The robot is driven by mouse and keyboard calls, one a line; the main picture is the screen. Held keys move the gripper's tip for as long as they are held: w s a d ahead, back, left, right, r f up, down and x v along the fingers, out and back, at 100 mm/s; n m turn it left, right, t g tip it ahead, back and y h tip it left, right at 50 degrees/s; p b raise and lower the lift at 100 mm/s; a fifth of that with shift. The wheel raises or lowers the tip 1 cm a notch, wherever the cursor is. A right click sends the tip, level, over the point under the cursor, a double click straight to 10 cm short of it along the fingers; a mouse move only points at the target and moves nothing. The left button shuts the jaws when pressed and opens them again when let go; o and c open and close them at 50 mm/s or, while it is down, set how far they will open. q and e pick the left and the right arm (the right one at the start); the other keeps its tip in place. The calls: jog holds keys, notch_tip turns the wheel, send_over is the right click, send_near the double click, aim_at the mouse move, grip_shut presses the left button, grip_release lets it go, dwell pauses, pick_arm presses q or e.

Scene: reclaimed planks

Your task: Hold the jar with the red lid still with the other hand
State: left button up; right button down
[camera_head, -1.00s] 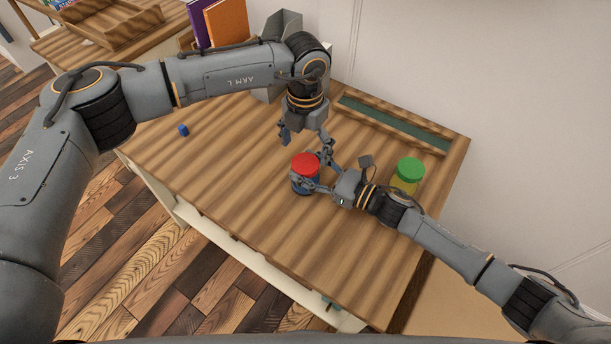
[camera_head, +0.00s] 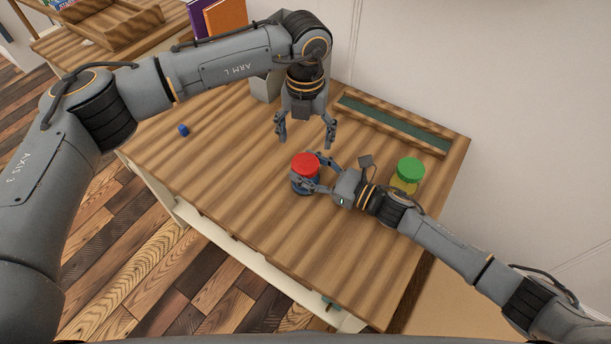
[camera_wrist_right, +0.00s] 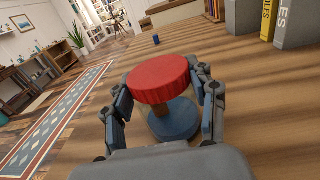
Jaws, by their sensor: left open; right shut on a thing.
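The jar with the red lid (camera_head: 305,163) stands upright on the wooden table (camera_head: 230,165). My right gripper (camera_head: 313,180) is shut on the jar's body from the right. In the right wrist view the red lid (camera_wrist_right: 160,79) sits on top of the blue jar body (camera_wrist_right: 174,120), with a finger on each side. My left gripper (camera_head: 304,138) is open above and just behind the jar, fingers pointing down and spread wide. It appears apart from the lid. The near side of the jar is partly hidden by my right fingers.
A jar with a green lid (camera_head: 410,171) stands to the right, close to my right wrist. A long tray with a green inside (camera_head: 395,123) lies along the back edge. A small blue object (camera_head: 183,130) lies at the left. Orange and purple books (camera_head: 226,22) stand at the back left.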

aim_at(305, 163)
pick_arm(q)
jog(key=shift+f, duration=4)
pick_arm(e)
jog(key=shift+f, duration=0.15)
pick_arm(q)
jog(key=c, duration=1.2)
jog(key=m, duration=0.4)
jog(key=o, duration=1.3)
